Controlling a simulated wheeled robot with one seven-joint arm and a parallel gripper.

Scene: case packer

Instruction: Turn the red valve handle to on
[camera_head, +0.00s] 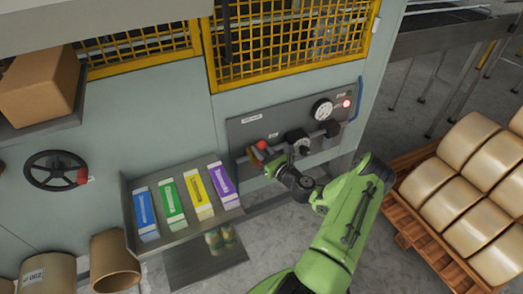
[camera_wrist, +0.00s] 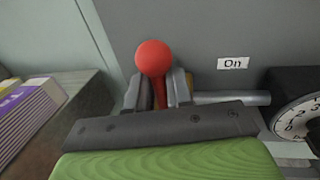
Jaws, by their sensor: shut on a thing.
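The red valve handle (camera_head: 262,145) is on the grey control panel (camera_head: 240,130) of the machine. In the wrist view its round red knob (camera_wrist: 154,58) stands above my gripper's fingers, with the red stem running down between them. My gripper (camera_wrist: 158,92) is shut on the handle; it also shows in the head view (camera_head: 270,165). A white label reading "On" (camera_wrist: 233,63) is on the panel to the right of the knob. A grey pipe (camera_wrist: 230,97) runs right from beside the fingers. The handle's lower end is hidden behind my gripper.
A dial (camera_head: 298,141), a pressure gauge (camera_head: 321,109) and a lit red lamp (camera_head: 347,103) are on the panel to the right. A metal tray (camera_head: 180,237) of coloured cartons juts out at left. A pallet (camera_head: 425,250) of large sacks stands at right.

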